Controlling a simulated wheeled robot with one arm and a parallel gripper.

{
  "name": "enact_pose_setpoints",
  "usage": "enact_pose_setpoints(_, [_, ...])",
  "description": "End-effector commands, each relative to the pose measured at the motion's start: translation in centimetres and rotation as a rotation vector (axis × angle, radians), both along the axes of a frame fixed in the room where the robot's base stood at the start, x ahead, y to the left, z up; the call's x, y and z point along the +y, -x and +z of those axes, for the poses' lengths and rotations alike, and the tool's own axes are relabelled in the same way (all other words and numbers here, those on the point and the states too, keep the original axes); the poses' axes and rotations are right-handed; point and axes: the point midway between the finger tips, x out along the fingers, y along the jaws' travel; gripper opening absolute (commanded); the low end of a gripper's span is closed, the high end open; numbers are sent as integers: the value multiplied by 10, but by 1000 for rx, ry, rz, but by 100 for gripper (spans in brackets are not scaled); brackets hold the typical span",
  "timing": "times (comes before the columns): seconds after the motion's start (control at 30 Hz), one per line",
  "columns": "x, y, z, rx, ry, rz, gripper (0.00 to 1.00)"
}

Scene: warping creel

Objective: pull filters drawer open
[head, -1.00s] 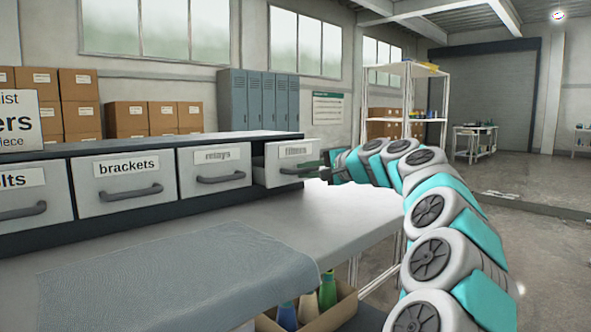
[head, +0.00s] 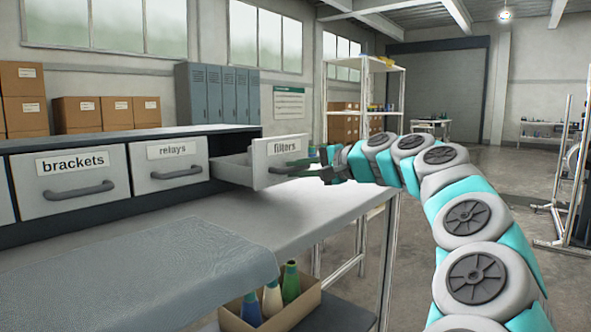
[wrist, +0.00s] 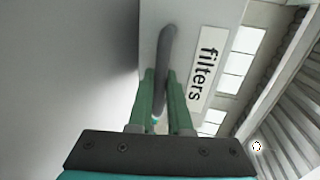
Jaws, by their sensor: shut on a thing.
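The filters drawer (head: 278,151) is at the right end of the drawer row in the head view. It stands partly pulled out, with its side wall showing and its front clear of the cabinet. My gripper (head: 318,172) is at its front, shut on the grey drawer handle (wrist: 165,68). In the wrist view my green fingers (wrist: 160,98) lie on both sides of the handle, beside the "filters" label (wrist: 207,66). In the head view the handle is partly hidden by the fingers. The inside of the drawer is mostly hidden.
The brackets drawer (head: 70,181) and relays drawer (head: 169,163) are shut in the cabinet. A grey cloth (head: 150,280) lies on the bench top (head: 300,208). A box of bottles (head: 285,315) stands below the bench. Open floor lies to the right.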

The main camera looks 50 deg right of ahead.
Motion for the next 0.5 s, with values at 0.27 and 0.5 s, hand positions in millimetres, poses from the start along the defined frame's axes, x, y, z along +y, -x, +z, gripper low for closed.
enact_pose_setpoints(0.27, [0, 0, 0, 0, 0, -1, 38])
enact_pose_setpoints(0.5, [0, 0, 0, 0, 0, -1, 47])
